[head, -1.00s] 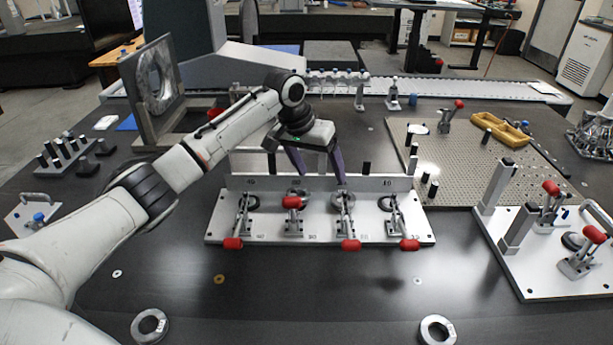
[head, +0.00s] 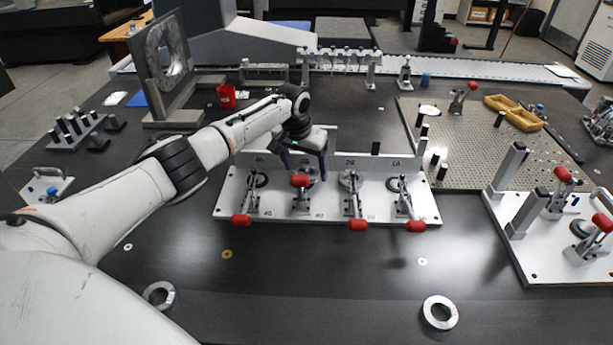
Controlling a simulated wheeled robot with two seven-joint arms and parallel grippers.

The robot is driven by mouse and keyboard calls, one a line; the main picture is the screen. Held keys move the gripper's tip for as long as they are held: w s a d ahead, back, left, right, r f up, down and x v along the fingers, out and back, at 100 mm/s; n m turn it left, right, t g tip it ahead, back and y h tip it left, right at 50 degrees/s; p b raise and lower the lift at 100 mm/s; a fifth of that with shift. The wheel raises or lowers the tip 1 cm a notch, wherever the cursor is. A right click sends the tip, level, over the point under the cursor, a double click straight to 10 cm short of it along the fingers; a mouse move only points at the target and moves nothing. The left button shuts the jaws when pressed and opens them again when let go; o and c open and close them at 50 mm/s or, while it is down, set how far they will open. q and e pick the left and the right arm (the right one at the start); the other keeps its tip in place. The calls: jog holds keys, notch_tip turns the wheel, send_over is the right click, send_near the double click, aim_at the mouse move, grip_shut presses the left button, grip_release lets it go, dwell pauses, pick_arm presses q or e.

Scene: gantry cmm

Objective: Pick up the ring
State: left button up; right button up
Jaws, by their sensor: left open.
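My left gripper (head: 306,172) is open over the back part of a white clamp fixture (head: 228,202). Its dark fingers point down on either side of a grey ring (head: 311,174) at the fixture's second station from the left. That ring is partly hidden by a toggle clamp and the gripper; I cannot tell whether the fingers touch it. Similar ring-like parts sit at the other stations (head: 257,180), (head: 349,180), (head: 398,184). Two loose steel rings lie on the dark table: one at front right (head: 427,313), one at front left (head: 169,300), partly covered by my left arm.
Red-handled toggle clamps (head: 356,225) stand along the fixture's front. A perforated plate (head: 480,150) with a yellow tray (head: 513,114) lies at right, above another clamp fixture (head: 530,262). A red cup (head: 227,96) stands behind my arm. The table's front middle is mostly clear.

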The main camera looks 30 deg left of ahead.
pick_arm(q)
jog(key=shift+w+f, duration=0.15)
jog(key=shift+f, duration=0.2)
jog(key=c, duration=1.4)
jog(key=shift+r, duration=0.1)
jog(key=shift+c, duration=0.3)
